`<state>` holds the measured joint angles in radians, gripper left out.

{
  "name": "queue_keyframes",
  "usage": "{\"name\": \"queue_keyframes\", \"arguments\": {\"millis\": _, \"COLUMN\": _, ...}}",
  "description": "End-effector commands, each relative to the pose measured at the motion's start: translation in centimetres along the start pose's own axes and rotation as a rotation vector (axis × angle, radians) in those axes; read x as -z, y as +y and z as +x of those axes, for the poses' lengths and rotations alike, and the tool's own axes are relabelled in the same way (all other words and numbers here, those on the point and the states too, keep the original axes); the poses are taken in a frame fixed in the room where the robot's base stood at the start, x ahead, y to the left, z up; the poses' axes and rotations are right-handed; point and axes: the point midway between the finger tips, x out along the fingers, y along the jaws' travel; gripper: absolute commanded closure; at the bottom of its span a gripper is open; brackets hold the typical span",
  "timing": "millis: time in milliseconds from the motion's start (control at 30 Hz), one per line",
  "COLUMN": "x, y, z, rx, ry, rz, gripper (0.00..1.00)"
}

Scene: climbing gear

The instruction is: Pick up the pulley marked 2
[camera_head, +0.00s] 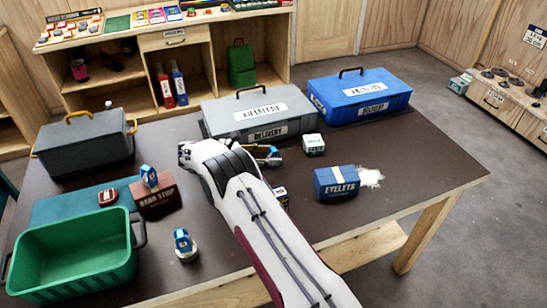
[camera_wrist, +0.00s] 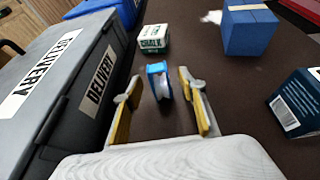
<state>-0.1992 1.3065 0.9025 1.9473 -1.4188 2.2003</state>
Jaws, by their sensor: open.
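A small blue and white pulley (camera_wrist: 159,82) stands on the dark table in the wrist view, between and just beyond the fingertips of my gripper (camera_wrist: 160,92). The yellow-padded fingers are apart and nothing is gripped. In the head view my gripper (camera_head: 263,153) is in front of the grey delivery case, and the pulley there is mostly hidden by it. Another blue pulley (camera_head: 149,177) is on the brown dead stop box (camera_head: 157,198). A third blue and white one (camera_head: 185,246) stands near the front left of the table. I cannot read a number on any.
The grey delivery case (camera_head: 220,117) is close on the left in the wrist view. A blue delivery case (camera_head: 330,92), white-green box (camera_head: 314,144) and eyelets box (camera_head: 337,183) are nearby. A dark labelled box (camera_wrist: 298,105) is at right. A green crate (camera_head: 118,270) is front left.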

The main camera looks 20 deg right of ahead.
Motion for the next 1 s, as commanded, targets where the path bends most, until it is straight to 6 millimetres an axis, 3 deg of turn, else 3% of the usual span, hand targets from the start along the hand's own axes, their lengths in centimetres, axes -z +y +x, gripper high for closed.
{"name": "queue_keyframes", "arguments": {"millis": 233, "x": 0.1, "y": -0.1, "z": 2.1, "rx": 0.001, "ry": 0.001, "rz": 0.000, "gripper": 0.59}}
{"name": "queue_keyframes", "arguments": {"millis": 767, "x": 0.0, "y": 0.0, "z": 2.2, "rx": 0.000, "ry": 0.001, "rz": 0.000, "gripper": 0.59}}
{"name": "queue_keyframes", "arguments": {"millis": 933, "x": 0.0, "y": 0.0, "z": 2.2, "rx": 0.000, "ry": 0.001, "rz": 0.000, "gripper": 1.00}}
{"name": "queue_keyframes", "arguments": {"millis": 1000, "x": 0.0, "y": 0.0, "z": 2.2, "rx": 0.000, "ry": 0.001, "rz": 0.000, "gripper": 1.00}}
